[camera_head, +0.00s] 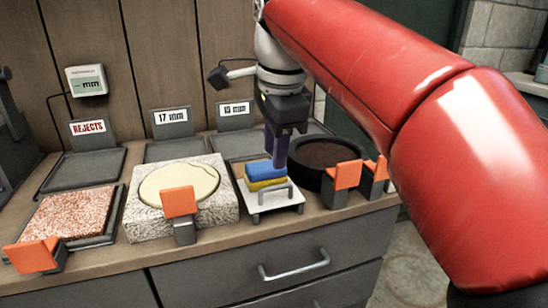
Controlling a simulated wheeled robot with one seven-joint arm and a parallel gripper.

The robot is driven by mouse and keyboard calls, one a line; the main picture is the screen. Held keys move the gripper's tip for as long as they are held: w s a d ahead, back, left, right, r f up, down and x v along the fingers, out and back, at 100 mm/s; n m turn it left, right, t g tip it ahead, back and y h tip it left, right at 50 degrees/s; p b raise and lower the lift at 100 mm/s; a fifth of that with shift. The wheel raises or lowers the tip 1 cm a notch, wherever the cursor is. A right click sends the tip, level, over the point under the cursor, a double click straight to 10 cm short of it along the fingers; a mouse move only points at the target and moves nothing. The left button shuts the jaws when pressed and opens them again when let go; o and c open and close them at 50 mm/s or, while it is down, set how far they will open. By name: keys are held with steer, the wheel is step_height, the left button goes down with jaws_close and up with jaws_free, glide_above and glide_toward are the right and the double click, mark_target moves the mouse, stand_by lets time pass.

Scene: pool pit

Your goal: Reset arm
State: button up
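My red arm (440,130) reaches in from the right and bends down to my gripper (280,160). A blue block (265,171) lies on a yellow block (268,184) on that tray. The dark purple fingers overlap in this view and end close to the right end of the blue block. I cannot tell if they touch it, or whether they are open or shut.
A pink granular slab (75,212), a pale stone block (140,217) and a round black pan (325,154) flank the white tray. Orange-topped holders (180,203) line the counter's front. Trays labelled REJECTS (85,168) and 17 mm (172,150) stand behind. Drawers (290,268) lie below.

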steer(key=shift+s+r, duration=0.1)
steer(key=shift+r, duration=0.2)
steer(key=shift+d, duration=0.1)
steer(key=s+d+f+n+t, duration=0.1)
steer(key=s+d+f+n, duration=0.5)
steer(key=f, duration=0.5)
steer(key=s+d+f+n+t, duration=0.2)
steer(key=s+d+f+n, duration=0.4)
steer(key=f, duration=0.5)
steer(key=s+n, duration=0.2)
steer(key=shift+s+d+n+h, duration=0.2)
steer(key=shift+s+n+h, duration=0.1)
steer(key=shift+n, duration=0.1)
